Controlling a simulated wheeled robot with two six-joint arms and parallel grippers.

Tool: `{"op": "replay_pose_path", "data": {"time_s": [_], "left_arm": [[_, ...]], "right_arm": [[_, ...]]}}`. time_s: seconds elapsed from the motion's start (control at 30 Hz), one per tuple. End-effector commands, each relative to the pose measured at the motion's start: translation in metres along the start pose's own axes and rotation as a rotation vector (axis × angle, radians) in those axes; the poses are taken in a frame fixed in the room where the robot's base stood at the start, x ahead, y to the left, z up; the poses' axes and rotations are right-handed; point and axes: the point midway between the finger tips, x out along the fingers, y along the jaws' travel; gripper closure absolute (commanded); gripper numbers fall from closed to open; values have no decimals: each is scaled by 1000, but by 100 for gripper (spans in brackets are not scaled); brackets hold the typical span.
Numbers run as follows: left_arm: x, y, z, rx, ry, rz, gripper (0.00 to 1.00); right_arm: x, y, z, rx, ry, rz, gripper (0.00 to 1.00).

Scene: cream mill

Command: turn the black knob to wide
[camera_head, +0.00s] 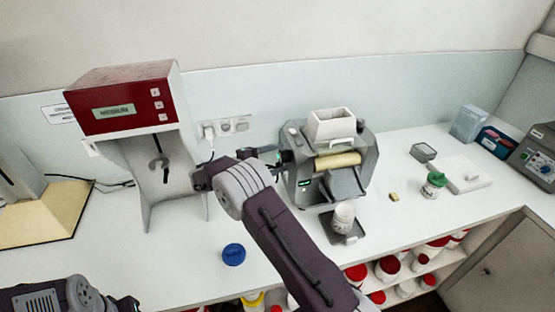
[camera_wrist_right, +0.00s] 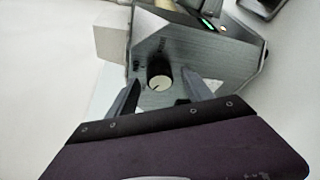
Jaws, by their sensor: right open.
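The grey mill (camera_head: 362,160) stands on the counter, with a white hopper on top and a cream roller in front. Its black knob (camera_wrist_right: 159,76), with a pale cream face, sits on the mill's side panel (camera_wrist_right: 205,65) in the wrist view. Small markings surround the knob, too small to read. My right gripper (camera_wrist_right: 163,82) is open, with one finger on each side of the knob; contact cannot be told. In the head view my right gripper (camera_head: 283,158) is at the mill's left side, and the knob is hidden there. My left arm shows at lower left, its fingers out of view.
A red-topped machine (camera_head: 120,98) stands left of the mill. A blue lid (camera_head: 233,254) lies on the counter. A white jar (camera_head: 343,217) stands on a dark tray before the mill. A green-lidded jar (camera_head: 433,185) and a white slab are at right.

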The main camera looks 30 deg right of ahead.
Motion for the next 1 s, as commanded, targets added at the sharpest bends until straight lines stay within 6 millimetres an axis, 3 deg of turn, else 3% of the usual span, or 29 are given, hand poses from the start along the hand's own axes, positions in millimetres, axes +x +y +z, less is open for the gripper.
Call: {"op": "replay_pose_path", "data": {"time_s": [0.3, 0.43, 0.9, 1.0], "left_arm": [[21, 0, 2, 0, 0, 0, 64], [23, 0, 2, 0, 0, 0, 64], [23, 0, 2, 0, 0, 0, 64], [23, 0, 2, 0, 0, 0, 64]], "right_arm": [[-66, -3, -2, 1, 4, 1, 41], [-82, -2, -2, 1, 3, 0, 41], [-87, -1, 0, -1, 0, 0, 41], [-79, 4, 4, 12, -14, -9, 41]]}}
